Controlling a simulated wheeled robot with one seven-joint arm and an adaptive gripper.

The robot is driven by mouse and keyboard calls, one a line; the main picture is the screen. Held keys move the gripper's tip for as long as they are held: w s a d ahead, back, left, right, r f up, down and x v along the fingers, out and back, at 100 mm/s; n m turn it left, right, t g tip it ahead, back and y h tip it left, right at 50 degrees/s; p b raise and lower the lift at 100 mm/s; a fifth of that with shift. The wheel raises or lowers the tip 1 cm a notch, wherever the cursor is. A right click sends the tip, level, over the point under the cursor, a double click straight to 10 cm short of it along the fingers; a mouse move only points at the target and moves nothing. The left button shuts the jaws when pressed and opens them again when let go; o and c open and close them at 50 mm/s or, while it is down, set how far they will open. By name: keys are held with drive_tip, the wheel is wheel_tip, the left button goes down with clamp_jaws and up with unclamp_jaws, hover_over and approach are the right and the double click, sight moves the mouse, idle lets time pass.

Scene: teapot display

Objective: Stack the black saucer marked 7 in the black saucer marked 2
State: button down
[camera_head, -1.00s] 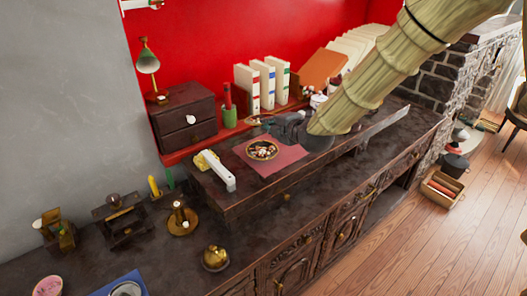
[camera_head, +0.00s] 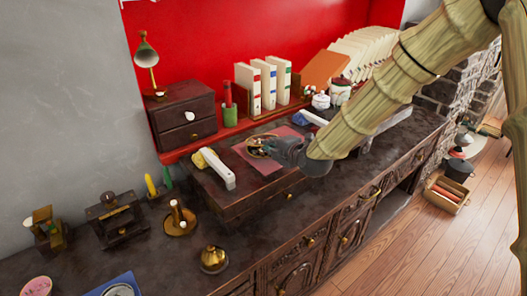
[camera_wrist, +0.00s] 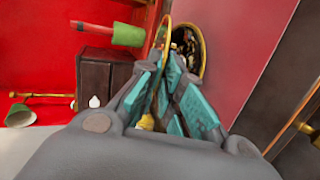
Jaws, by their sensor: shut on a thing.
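My gripper (camera_head: 274,147) is over the red mat (camera_head: 268,168) on the raised wooden stand. In the wrist view its teal fingers (camera_wrist: 168,82) are shut on a gold-rimmed saucer (camera_wrist: 163,38), seen nearly edge-on and tilted. Beside and behind it, a dark patterned saucer (camera_wrist: 192,52) with a gold rim lies on the mat and is partly hidden. In the head view the two saucers overlap at my fingertips, and I cannot tell whether they touch. No number is legible on either.
A white bar-shaped object (camera_head: 221,170) lies left of the mat. A green cup (camera_head: 229,115), white binders (camera_head: 263,85) and a small drawer box (camera_head: 182,118) stand behind. A blue and white object (camera_head: 308,118) lies at the stand's right.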

drive_tip(key=c, duration=1.7)
unclamp_jaws()
drive_tip(key=shift+c, duration=0.2)
drive_tip(key=shift+s+r, duration=0.1)
drive_tip(key=shift+s, duration=0.05)
drive_tip(key=shift+p+v, duration=0.7)
drive_tip(key=shift+v, duration=3.15)
